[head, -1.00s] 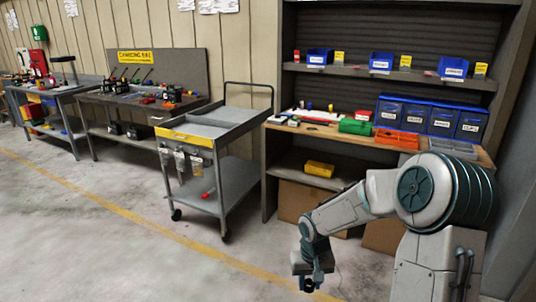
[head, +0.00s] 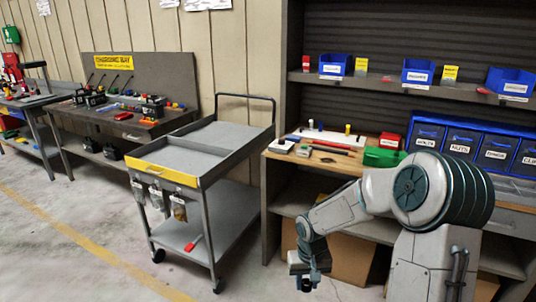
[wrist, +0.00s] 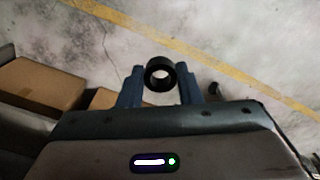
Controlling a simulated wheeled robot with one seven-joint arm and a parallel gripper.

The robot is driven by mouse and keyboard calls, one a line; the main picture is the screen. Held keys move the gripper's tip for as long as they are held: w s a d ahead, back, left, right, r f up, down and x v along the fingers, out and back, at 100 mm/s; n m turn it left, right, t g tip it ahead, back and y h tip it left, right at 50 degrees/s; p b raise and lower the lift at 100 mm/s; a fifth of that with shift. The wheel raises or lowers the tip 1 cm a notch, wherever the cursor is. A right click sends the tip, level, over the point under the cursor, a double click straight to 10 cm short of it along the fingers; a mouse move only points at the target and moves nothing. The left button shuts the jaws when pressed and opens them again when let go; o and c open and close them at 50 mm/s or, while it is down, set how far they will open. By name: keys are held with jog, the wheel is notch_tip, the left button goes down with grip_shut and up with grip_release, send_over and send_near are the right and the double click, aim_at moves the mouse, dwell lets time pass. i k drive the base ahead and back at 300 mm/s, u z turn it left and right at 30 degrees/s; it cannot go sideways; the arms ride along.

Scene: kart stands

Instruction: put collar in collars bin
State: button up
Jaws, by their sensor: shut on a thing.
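My gripper (wrist: 160,88) is shut on a black ring-shaped collar (wrist: 160,63), seen between its two blue fingers in the wrist view. In the head view my gripper (head: 309,283) hangs low over the floor in front of the shelf unit, and the collar there is small and dark. Blue bins stand on the shelf unit: small ones such as the one on the upper shelf (head: 418,73), and a row of labelled bins (head: 460,146) on the worktop, partly behind my arm. I cannot tell for certain which bin is labelled for collars.
A grey cart (head: 222,135) with a yellow front edge stands left of the shelf unit (head: 274,185). A green bin (head: 383,157) and small parts sit on the worktop. Cardboard boxes (head: 345,258) lie underneath. The floor (head: 75,255) at the left front is clear.

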aim_at(333, 73)
jog(key=i, duration=1.65)
jog(key=z, duration=0.55)
